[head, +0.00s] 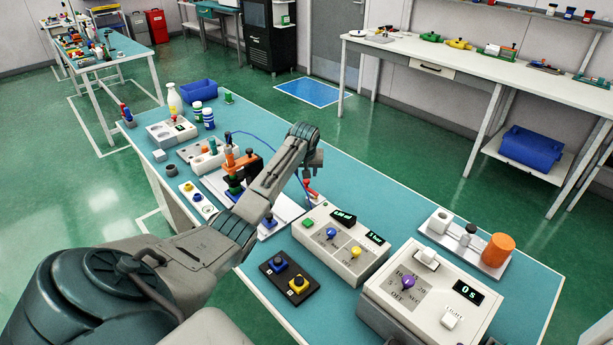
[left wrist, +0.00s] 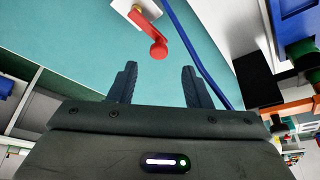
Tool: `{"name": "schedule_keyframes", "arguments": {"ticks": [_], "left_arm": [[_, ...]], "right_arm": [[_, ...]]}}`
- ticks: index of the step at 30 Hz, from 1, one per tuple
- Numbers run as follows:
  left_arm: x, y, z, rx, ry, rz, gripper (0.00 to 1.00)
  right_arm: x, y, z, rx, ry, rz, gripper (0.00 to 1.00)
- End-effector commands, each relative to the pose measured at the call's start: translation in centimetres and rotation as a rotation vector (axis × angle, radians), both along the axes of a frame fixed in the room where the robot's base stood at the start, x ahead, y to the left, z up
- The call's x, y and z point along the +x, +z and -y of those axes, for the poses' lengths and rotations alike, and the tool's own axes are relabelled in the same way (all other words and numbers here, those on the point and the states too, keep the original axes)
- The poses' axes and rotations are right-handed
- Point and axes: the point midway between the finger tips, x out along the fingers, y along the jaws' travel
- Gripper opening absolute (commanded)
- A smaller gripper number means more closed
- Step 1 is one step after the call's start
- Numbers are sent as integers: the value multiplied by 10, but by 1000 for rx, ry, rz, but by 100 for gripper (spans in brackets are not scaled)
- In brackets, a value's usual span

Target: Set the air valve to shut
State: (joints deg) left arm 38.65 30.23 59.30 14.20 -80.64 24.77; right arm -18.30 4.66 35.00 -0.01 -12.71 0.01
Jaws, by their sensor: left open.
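The air valve's red lever (left wrist: 147,34) shows at the top of the left wrist view, with a round red knob at its free end and a pale base (left wrist: 133,8) partly cut off. In the head view the red lever (head: 312,191) is small and partly hidden below my left gripper. My left gripper (left wrist: 159,72) is open and empty, its two dark fingers pointing toward the lever. The knob appears just beyond the fingertips, roughly midway between them, not gripped. In the head view the left gripper (head: 310,173) hangs above the valve. My right gripper is not in view.
A blue hose (left wrist: 184,40) runs beside the lever. A white panel with buttons (head: 340,248) and a timer box (head: 425,300) stand nearer on the teal bench. An orange-and-green fixture (head: 237,170) stands left of the gripper. Bare bench (head: 375,195) lies right of the valve.

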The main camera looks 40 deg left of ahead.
Motion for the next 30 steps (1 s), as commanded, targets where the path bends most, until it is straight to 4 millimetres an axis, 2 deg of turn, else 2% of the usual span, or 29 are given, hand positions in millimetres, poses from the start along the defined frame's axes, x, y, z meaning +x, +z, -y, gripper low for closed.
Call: {"name": "schedule_keyframes", "arguments": {"ticks": [3, 6, 9, 12, 24, 30], "left_arm": [[6, -18, -4, -4, 1, -2, 44], [10, -30, -8, -2, 1, -1, 44], [13, -39, -10, -2, 1, -1, 44], [15, -45, -12, -1, 1, 1, 44], [16, -50, -13, 0, 0, 1, 44], [16, -49, -13, 0, 0, 0, 5]], "right_arm": [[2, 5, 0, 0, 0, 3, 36], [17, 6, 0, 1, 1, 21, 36], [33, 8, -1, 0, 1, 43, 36], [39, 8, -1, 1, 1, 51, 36], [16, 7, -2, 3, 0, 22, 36], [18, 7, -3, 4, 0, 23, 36]]}}
